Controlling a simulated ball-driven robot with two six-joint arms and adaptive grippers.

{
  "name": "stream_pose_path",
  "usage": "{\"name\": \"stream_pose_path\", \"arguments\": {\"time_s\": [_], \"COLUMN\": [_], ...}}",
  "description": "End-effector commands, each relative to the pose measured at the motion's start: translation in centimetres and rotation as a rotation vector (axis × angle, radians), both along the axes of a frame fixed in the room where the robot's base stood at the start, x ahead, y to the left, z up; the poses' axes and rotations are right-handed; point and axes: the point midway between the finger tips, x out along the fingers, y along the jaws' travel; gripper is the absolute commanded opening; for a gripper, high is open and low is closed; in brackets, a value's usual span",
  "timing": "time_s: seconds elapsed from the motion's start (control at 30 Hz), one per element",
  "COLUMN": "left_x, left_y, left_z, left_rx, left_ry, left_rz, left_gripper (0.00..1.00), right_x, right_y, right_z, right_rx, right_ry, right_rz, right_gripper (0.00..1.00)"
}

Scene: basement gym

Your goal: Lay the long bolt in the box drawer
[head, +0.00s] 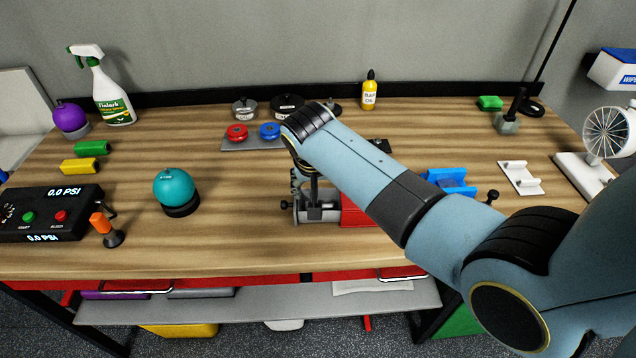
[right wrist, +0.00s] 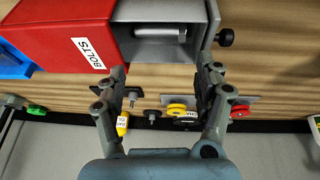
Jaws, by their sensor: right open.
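The red box (right wrist: 60,30), labelled BOLTS, stands on the bench, and its grey drawer (right wrist: 204,12) is pulled out. A pale metal cylinder that looks like the long bolt (right wrist: 160,33) lies inside the drawer in the right wrist view. In the head view the red box (head: 360,212) is partly hidden behind my right arm, and the drawer (head: 315,215) points left. My right gripper (right wrist: 165,75) is open and empty by the drawer, its fingers apart, not around the bolt. It also shows over the drawer in the head view (head: 308,188). My left gripper is not in view.
A teal ball on a dark stand (head: 175,190) stands left of the drawer, with bare bench between. A tray with red and blue discs (head: 252,143) lies behind. A blue holder (head: 448,181) and a white bracket (head: 520,178) lie to the right.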

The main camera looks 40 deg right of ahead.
Motion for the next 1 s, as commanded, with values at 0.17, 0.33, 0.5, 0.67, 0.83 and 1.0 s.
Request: {"name": "stream_pose_path", "arguments": {"time_s": [0.17, 0.33, 0.5, 0.67, 0.83, 1.0], "left_x": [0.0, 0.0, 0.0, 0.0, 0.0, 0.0], "left_y": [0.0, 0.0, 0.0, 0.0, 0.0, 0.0], "left_z": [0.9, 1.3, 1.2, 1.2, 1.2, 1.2], "left_rx": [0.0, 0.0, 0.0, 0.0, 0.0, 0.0], "left_ry": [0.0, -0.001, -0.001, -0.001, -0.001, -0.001], "left_rz": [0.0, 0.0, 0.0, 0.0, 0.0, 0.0], "left_gripper": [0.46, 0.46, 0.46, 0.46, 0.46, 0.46], "right_x": [0.0, 0.0, 0.0, 0.0, 0.0, 0.0], "right_y": [0.0, 0.0, 0.0, 0.0, 0.0, 0.0], "right_z": [1.7, 3.2, 4.5, 5.6, 5.9, 5.8], "right_rx": [0.0, 0.0, 0.0, 0.0, 0.0, 0.0], "right_ry": [-0.002, -0.002, -0.001, 0.0, 0.0, 0.0], "right_rz": [0.001, 0.001, -0.001, 0.0, 0.001, 0.0], "right_gripper": [0.7, 0.7, 0.7, 0.7, 0.7, 0.7]}}
